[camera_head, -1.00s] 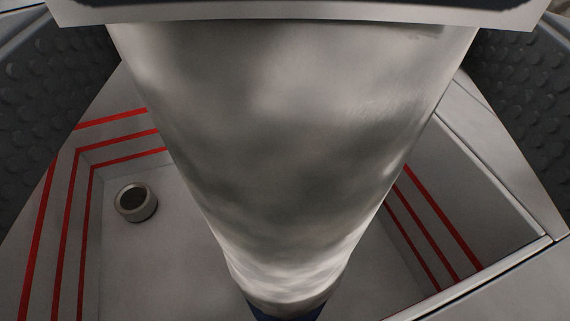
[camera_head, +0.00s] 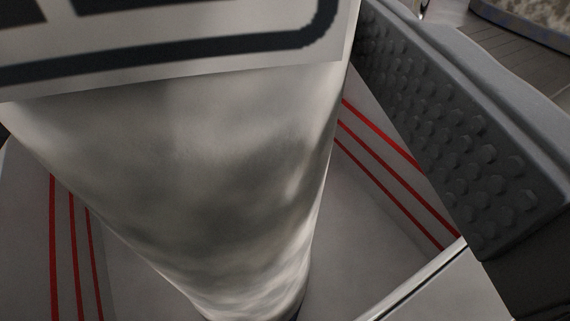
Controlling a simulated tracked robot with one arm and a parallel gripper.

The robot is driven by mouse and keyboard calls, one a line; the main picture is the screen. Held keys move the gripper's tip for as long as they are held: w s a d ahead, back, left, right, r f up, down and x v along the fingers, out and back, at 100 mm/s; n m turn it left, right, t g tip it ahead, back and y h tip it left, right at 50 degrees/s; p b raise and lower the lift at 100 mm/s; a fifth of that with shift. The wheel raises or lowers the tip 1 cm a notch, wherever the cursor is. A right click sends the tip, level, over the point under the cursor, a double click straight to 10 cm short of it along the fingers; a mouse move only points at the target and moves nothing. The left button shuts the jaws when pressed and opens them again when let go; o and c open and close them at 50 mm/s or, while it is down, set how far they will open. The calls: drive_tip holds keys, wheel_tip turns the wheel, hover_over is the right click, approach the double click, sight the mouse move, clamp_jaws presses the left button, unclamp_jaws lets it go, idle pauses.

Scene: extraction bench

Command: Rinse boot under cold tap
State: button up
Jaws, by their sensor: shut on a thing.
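A large mottled grey, metallic-looking tapered body (camera_head: 200,180), which I take to be the boot, fills the left and middle of the view. It narrows downward to a small dark blue part at the bottom edge. A pale plate with thick dark markings (camera_head: 180,50) covers its top. The dark studded right finger of my gripper (camera_head: 465,130) runs down the right side. The other finger is out of view. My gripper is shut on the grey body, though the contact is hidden. No tap or running water can be made out.
Below is a pale basin (camera_head: 345,235) with red stripes along its walls. Its metal rim (camera_head: 425,280) crosses the lower right. Part of a round object (camera_head: 530,20) stands on a grey slatted surface (camera_head: 465,35) at the top right.

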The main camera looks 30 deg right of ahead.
drive_tip(key=a+p, duration=0.1)
drive_tip(key=a, duration=0.5)
drive_tip(key=shift+w+a+p, duration=0.15)
drive_tip(key=shift+a+p, duration=0.2)
drive_tip(key=shift+p, duration=0.05)
drive_tip(key=shift+r, duration=0.1)
idle(1.3)
wheel_tip(320, 180, up, 20)
drive_tip(key=p, duration=1.1)
drive_tip(key=shift+p, duration=0.3)
idle(0.6)
idle(0.9)
